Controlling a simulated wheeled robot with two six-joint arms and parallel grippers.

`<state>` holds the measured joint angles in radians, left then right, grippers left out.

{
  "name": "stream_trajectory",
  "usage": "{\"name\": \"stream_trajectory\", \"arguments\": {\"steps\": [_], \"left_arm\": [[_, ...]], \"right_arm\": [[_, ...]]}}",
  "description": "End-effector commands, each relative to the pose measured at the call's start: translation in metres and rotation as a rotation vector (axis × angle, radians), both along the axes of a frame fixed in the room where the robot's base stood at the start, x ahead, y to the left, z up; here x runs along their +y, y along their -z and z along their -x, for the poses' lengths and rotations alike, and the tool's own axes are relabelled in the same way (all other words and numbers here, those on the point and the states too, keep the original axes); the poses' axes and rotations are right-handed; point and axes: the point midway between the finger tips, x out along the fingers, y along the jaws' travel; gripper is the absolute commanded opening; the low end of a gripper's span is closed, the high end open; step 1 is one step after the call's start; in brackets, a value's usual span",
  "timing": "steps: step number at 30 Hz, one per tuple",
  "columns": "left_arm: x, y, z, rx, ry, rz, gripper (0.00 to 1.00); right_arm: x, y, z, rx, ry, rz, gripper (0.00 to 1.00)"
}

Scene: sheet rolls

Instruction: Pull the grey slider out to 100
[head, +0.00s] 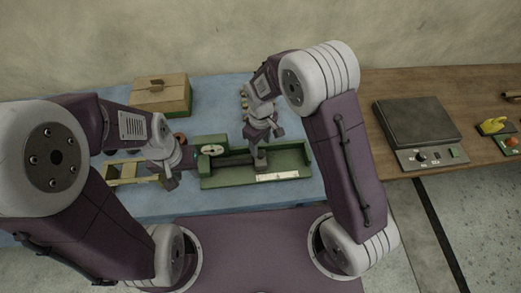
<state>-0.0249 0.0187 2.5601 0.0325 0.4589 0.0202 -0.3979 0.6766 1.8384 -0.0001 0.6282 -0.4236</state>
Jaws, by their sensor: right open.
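A yellowish frame (125,173) lies at the left, partly behind my left arm. A box with a brown lid (161,94) stands at the back. A grey scale-like unit (416,122) and a yellow object (492,126) are on the wooden table at right.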

Motion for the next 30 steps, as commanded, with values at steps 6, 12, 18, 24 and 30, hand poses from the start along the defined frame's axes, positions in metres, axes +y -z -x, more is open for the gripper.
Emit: {"name": "stream_trajectory", "arguments": {"steps": [6, 12, 18, 24, 30], "left_arm": [[0.000, -0.005, 0.000, 0.000, 0.000, 0.000, 0.36], [0.000, -0.005, 0.000, 0.000, 0.000, 0.000, 0.36], [0.000, -0.005, 0.000, 0.000, 0.000, 0.000, 0.36], [0.000, -0.005, 0.000, 0.000, 0.000, 0.000, 0.36], [0.000, -0.005, 0.000, 0.000, 0.000, 0.000, 0.36]], "right_arm": [[0.000, 0.038, 0.001, 0.002, 0.001, 0.001, 0.52], [0.000, 0.049, 0.000, -0.001, 0.002, -0.001, 0.52], [0.000, 0.049, 0.000, -0.002, 0.002, -0.001, 0.43], [0.000, 0.049, 0.000, -0.002, 0.002, -0.001, 0.00], [0.000, 0.049, 0.000, -0.002, 0.002, -0.001, 0.00]]}}
